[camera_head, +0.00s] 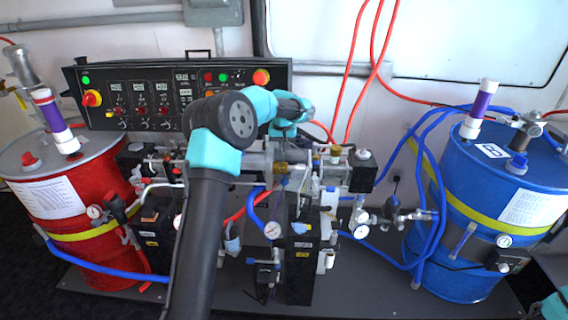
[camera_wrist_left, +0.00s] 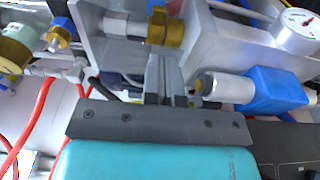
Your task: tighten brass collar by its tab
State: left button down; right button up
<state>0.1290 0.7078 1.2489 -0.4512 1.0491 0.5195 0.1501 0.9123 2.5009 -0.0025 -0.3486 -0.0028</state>
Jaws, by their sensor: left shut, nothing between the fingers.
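A brass collar (camera_wrist_left: 172,34) sits on a metal rod near the top middle of the left wrist view. A narrow upright brass piece, which looks like its tab, stands at the collar's left side. My left gripper (camera_wrist_left: 164,68) has its two grey fingers together with nothing between them. Their tips are just below the collar in that view; I cannot tell whether they touch it. In the head view my left gripper's teal body (camera_head: 286,129) is above the middle of the pump assembly, and its fingertips are not clear.
A red drum (camera_head: 95,205) stands left and a blue drum (camera_head: 455,190) right. A black control panel (camera_head: 150,95) is behind. Red and blue hoses run around the pump. A gauge (camera_wrist_left: 299,28) and a blue fitting (camera_wrist_left: 270,91) lie right of the fingers.

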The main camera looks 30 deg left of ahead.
aim_at(283, 171)
pick_arm(q)
jog(key=f, duration=0.6)
jog(key=w+f, duration=0.1)
jog(key=f, duration=0.3)
jog(key=shift+w+a, duration=0.1)
jog(key=shift+a, duration=0.2)
jog(key=shift+s+d+f, duration=0.15)
jog(key=shift+s+f, duration=0.15)
notch_tip(283, 171, up, 10)
jog(key=s+d, duration=0.1)
jog(key=s, duration=0.1)
dwell(0.5)
jog(key=c, duration=1.8)
grip_release()
jog(key=shift+f, duration=0.1)
